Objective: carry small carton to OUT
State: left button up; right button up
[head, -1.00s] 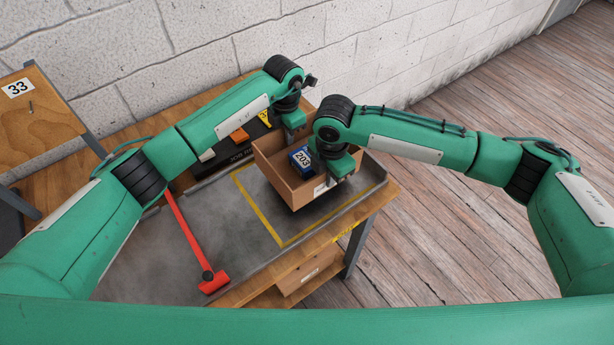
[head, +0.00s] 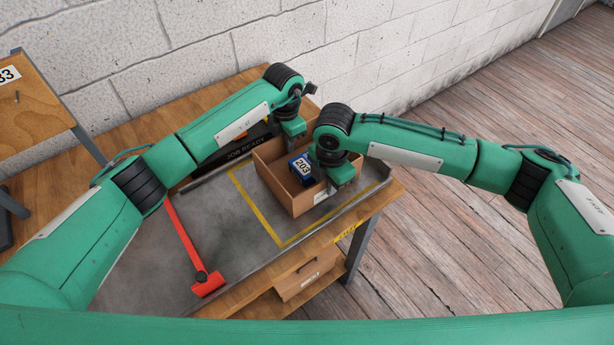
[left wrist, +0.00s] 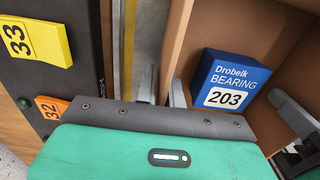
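The small carton (head: 297,201) is an open brown box. A blue Drobelk bearing box marked 203 (head: 301,167) lies in it and also shows in the left wrist view (left wrist: 229,80). The carton is at the right end of the grey mat, within the yellow-taped outline (head: 262,217), and appears down on or very near it. My left gripper (head: 294,138) is shut on the carton's far wall, with its fingers on both sides of the wall (left wrist: 178,50) in the left wrist view. My right gripper (head: 337,182) is at the opposite wall, apparently clamped on it; its fingertips are partly hidden.
A red hammer-shaped tool (head: 195,255) lies on the mat left of the outline. A black JOB READY rack (head: 235,155) with yellow and orange tags stands behind. A yellow label (head: 346,230) is on the bench's front edge. The outline's left part is clear.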

pick_arm(q)
jog(key=shift+o, duration=1.4)
jog(key=shift+r, duration=0.1)
pick_arm(e)
jog(key=shift+o, duration=1.4)
jog(key=shift+r, duration=0.1)
pick_arm(q)
notch_tip(320, 180, up, 12)
jog(key=shift+f, duration=0.1)
pick_arm(e)
jog(key=shift+r, duration=0.1)
notch_tip(320, 180, up, 12)
jog(key=shift+f, duration=0.1)
